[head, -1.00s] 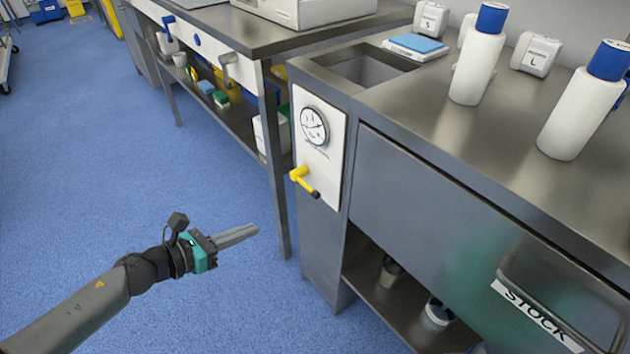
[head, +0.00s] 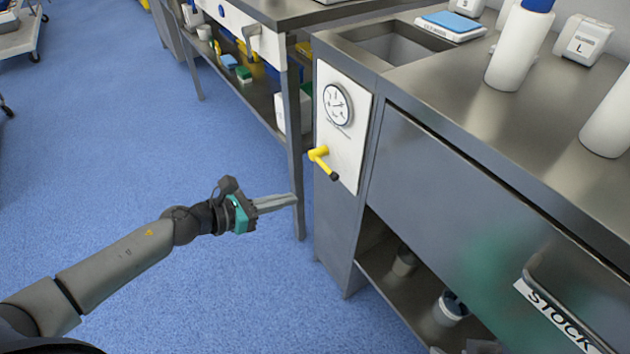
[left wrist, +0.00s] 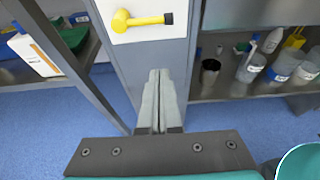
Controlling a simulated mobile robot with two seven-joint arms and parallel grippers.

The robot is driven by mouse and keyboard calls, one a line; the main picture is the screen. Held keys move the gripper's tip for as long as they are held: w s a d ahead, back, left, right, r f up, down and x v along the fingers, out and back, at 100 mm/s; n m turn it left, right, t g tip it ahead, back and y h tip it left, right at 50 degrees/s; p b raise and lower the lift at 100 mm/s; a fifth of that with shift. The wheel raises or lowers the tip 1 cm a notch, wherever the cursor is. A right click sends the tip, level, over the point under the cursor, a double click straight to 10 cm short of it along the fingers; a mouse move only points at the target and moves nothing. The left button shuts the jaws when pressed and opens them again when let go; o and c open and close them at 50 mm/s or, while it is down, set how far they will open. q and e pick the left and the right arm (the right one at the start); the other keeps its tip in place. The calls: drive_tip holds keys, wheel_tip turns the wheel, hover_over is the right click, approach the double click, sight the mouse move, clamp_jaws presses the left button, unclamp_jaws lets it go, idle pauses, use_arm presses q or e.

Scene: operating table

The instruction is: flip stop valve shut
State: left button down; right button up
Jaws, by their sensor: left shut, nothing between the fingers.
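The stop valve (head: 322,160) is a yellow lever with a black tip on a white panel (head: 349,147), below a round gauge (head: 338,105). In the head view its lever points down and to the right. In the left wrist view the valve (left wrist: 140,20) lies near the top edge, its black tip to the right. My left gripper (head: 296,199) is shut and empty, below and left of the valve in the head view and apart from it. Its fingers (left wrist: 158,78) point toward the cabinet front below the panel. My right gripper is not in view.
A steel table leg (head: 296,160) stands just left of the panel. The cabinet's lower shelf (head: 415,310) holds cups. A drawer marked STOCK (head: 480,240) is at the right. Blue floor (head: 130,130) is open at the left.

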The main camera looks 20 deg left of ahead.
use_arm(q)
drive_tip(key=w+d+r, duration=0.1)
drive_tip(key=w+d, duration=0.3)
drive_tip(key=w, duration=0.2)
drive_tip(key=shift+d+r+p, duration=0.2)
drive_tip(key=shift+d+p, duration=0.15)
drive_tip(key=shift+d, duration=0.05)
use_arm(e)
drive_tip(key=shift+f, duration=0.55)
use_arm(q)
drive_tip(key=shift+w, duration=0.1)
drive_tip(key=shift+r, duration=0.15)
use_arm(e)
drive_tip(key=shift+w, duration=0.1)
use_arm(q)
drive_tip(key=shift+r+n, duration=0.15)
drive_tip(key=shift+n, duration=0.25)
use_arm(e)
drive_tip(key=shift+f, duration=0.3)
